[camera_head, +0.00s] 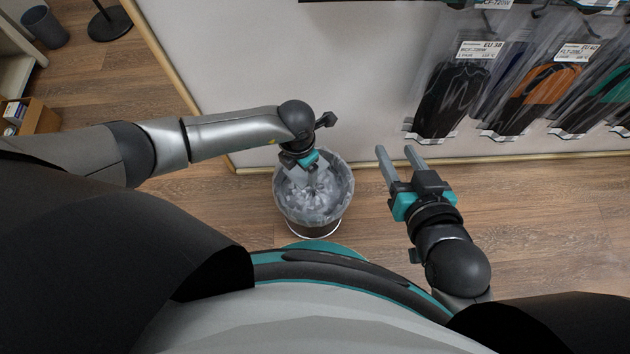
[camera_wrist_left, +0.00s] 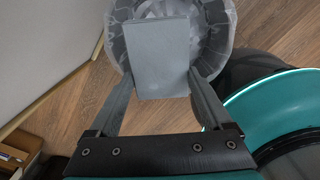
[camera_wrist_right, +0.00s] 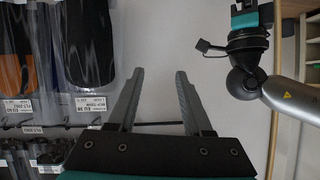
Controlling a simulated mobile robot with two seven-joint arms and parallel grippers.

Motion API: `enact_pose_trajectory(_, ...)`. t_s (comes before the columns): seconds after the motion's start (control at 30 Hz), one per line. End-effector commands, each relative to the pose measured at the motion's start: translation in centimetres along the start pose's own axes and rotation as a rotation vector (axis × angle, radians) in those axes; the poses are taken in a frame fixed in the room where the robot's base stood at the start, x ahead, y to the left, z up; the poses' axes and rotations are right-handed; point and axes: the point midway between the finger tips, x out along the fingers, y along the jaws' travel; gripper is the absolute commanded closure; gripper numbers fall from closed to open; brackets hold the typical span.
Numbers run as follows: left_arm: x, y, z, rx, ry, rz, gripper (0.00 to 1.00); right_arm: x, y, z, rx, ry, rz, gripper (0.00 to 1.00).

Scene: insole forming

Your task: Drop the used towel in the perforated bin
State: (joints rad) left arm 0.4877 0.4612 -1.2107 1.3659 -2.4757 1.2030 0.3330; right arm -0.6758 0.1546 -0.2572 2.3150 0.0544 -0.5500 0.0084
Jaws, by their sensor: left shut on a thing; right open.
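The used towel (camera_wrist_left: 160,58) is a flat grey rectangle between the fingers of my left gripper (camera_wrist_left: 160,85), which is shut on it. In the left wrist view it covers part of the bin's opening. The perforated bin (camera_head: 313,222) stands on the floor by the wall, with a translucent liner folded over its rim. Its rim also shows in the left wrist view (camera_wrist_left: 222,30). In the head view my left gripper (camera_head: 303,172) points down over the bin, its fingertips hard to make out. My right gripper (camera_head: 400,158) is open and empty, right of the bin.
A wall rack at the upper right holds packaged insoles (camera_head: 452,92) close to my right gripper. A grey waste bin (camera_head: 45,27) and a dark round stand base (camera_head: 110,24) are at the upper left. Wooden floor is clear right of the bin.

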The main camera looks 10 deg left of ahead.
Motion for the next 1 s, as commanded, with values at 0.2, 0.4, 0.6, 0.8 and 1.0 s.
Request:
enact_pose_trajectory(0.2,1.0,0.0,0.0,0.0,0.0,0.0,0.69,0.2,-1.2,-0.4,0.02,0.128,-0.033,0.5)
enact_pose_trajectory(0.4,1.7,0.0,0.0,0.0,0.0,0.0,0.69,0.0,-2.3,-1.1,0.045,0.248,-0.06,0.5)
enact_pose_trajectory(0.6,2.3,0.0,0.0,0.0,0.0,0.0,0.69,-0.6,-3.0,-1.6,0.068,0.352,-0.079,0.5)
enact_pose_trajectory(0.8,2.6,0.0,0.0,0.0,0.0,0.0,0.69,-1.1,-3.4,-1.9,0.082,0.412,-0.089,0.5)
enact_pose_trajectory(1.0,2.7,0.0,0.0,0.0,0.0,0.0,0.69,-1.2,-3.5,-2.1,0.086,0.429,-0.091,0.5)
